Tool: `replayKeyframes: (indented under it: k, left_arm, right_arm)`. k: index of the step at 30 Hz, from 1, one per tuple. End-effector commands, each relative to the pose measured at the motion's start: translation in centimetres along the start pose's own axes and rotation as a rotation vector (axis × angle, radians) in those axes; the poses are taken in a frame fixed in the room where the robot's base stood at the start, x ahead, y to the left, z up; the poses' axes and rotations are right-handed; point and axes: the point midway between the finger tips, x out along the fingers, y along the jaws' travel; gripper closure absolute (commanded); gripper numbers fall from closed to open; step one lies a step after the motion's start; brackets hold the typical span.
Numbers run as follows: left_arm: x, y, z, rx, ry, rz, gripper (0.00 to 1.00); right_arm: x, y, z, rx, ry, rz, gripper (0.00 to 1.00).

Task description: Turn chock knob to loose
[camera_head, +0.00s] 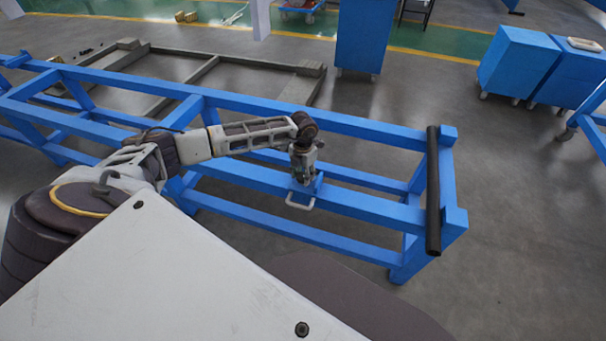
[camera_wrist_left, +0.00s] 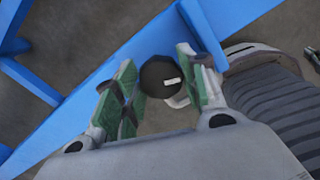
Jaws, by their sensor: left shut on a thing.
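The chock knob (camera_wrist_left: 158,72) is a dark round knob with a small pale mark on its face, in the left wrist view. My left gripper (camera_wrist_left: 160,82) has its green-padded fingers on either side of the knob and is shut on it. In the head view the left gripper (camera_head: 303,176) points down onto a blue chock (camera_head: 318,184) on the rack's rail. A white handle (camera_head: 300,205) sticks out from the chock's near side. The knob is hidden behind the gripper in the head view. My right gripper is not in view.
The long blue rack (camera_head: 390,209) runs across the view. A dark tube (camera_head: 433,190) lies across its right end. Blue cabinets (camera_head: 518,62) stand at the upper right. Grey floor is clear between them and the rack.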

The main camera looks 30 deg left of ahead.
Motion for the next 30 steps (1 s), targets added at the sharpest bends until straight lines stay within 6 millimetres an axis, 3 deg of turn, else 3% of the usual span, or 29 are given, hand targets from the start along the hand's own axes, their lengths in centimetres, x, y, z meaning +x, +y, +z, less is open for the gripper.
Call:
replayKeyframes:
  k: [1, 2, 6, 30]
  left_arm:
    - [-0.06, 0.06, 0.06, 0.0, -0.002, 0.001, 0.82]
    - [-0.06, 0.06, 0.06, 0.0, -0.002, 0.001, 0.55]
    - [-0.05, 0.05, 0.04, 0.0, -0.001, 0.001, 0.37]
    - [0.01, -0.04, 0.01, 0.05, -0.001, 0.0, 0.37]
  right_arm:
    - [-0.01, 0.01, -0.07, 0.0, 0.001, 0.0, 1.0]
    - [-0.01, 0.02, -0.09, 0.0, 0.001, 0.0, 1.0]
    - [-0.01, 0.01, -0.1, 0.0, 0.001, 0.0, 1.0]
    - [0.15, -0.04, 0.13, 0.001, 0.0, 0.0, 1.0]
